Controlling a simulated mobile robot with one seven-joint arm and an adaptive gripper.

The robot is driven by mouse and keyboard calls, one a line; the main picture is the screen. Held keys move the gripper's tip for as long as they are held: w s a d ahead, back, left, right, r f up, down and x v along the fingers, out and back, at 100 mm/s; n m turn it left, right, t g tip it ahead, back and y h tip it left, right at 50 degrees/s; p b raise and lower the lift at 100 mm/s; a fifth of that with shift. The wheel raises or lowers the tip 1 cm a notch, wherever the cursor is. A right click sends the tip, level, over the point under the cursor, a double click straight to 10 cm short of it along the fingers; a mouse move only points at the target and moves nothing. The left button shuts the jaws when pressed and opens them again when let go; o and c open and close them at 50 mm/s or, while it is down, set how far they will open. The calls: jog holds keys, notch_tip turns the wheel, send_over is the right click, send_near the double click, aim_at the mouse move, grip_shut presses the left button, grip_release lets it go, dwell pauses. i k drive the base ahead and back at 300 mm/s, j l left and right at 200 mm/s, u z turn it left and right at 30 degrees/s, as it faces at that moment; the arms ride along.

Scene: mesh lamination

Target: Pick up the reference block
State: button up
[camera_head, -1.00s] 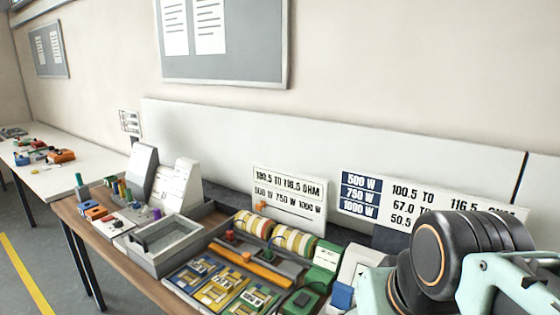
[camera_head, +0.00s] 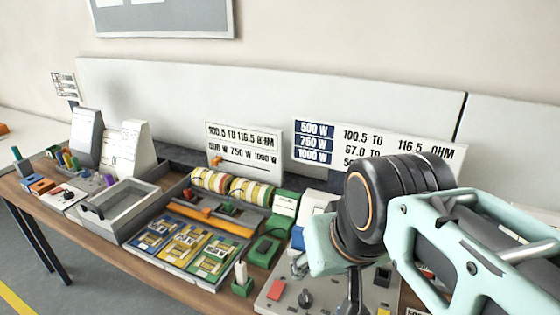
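I cannot tell for certain which thing is the reference block. A green block (camera_head: 262,251) with a dark top stands right of the tray of coloured cards. A smaller green block (camera_head: 242,286) with a white upright piece stands nearer the front. My arm comes in from the right, its black joint and pale green links covering part of the bench. My gripper cannot be made out clearly; its fingers are hidden or merge with dark parts below the wrist. I see nothing held.
The wooden bench (camera_head: 160,283) is crowded. A grey open bin (camera_head: 120,220) stands left of the card tray (camera_head: 190,275). Striped rolls (camera_head: 250,191) lie behind it. A panel with knobs (camera_head: 273,307) sits at the front, partly under my arm. White signs (camera_head: 243,146) stand behind.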

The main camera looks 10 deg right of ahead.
aim_at(298, 239)
jog(key=k+z, duration=0.15)
jog(key=z, duration=1.45)
jog(key=j+u, duration=0.3)
jog(key=j, duration=0.2)
jog(key=i+j+u, duration=0.15)
jog(key=j+u, duration=0.15)
jog(key=j, duration=0.15)
jog(key=l, duration=0.2)
jog(key=k+z, duration=0.05)
